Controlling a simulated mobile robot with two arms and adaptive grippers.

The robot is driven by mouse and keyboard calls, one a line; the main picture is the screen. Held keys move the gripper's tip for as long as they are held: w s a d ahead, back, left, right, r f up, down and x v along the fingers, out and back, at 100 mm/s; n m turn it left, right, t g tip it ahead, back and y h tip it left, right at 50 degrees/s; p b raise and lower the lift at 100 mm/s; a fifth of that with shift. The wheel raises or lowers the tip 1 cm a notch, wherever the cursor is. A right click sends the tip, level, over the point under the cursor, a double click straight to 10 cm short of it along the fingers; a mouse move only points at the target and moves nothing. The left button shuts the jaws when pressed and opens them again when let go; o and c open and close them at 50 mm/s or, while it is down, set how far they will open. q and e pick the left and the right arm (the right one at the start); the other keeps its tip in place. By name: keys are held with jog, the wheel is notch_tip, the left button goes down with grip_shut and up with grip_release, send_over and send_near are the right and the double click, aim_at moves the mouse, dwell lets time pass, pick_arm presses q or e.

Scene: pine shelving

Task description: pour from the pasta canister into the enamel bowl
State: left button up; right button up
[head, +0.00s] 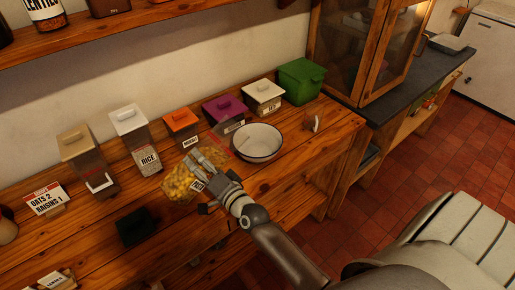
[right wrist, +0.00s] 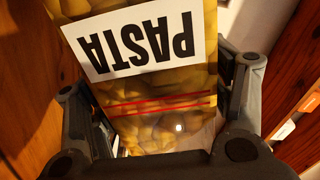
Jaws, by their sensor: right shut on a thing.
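The clear pasta canister (head: 178,186), with yellow pasta inside, is held above the worktop just left of the white enamel bowl (head: 258,136). It looks tilted, its clear end reaching towards the bowl's rim. My right gripper (head: 205,168) is shut on it. In the right wrist view the canister (right wrist: 150,103) sits between both fingers, its PASTA label upside down and two red lines below the label. The bowl stands upright on the worktop, and its visible inside looks empty. I cannot tell if the canister touches the bowl. My left gripper is not in view.
An "OATS 2 RAISINS 1" card (head: 46,198) and a dark box (head: 135,228) stand left. A small pale object (head: 313,122) is right of the bowl.

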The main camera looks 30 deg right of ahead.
dwell(0.4)
jog(key=shift+d+f+m, duration=0.15)
jog(key=shift+f+m, duration=0.05)
jog(key=shift+m, duration=0.4)
jog(key=shift+d+f+m, duration=0.1)
jog(key=shift+d+m, duration=0.05)
jog(key=shift+m, duration=0.25)
jog(key=shift+w, duration=0.1)
jog(key=shift+r+m, duration=0.35)
jog(key=shift+m, duration=0.05)
jog(key=shift+r, duration=0.1)
jog(key=shift+d+r+m+p, duration=0.1)
jog(key=shift+r+m+p, duration=0.35)
jog(key=shift+p, duration=0.15)
jog(key=shift+r, duration=0.1)
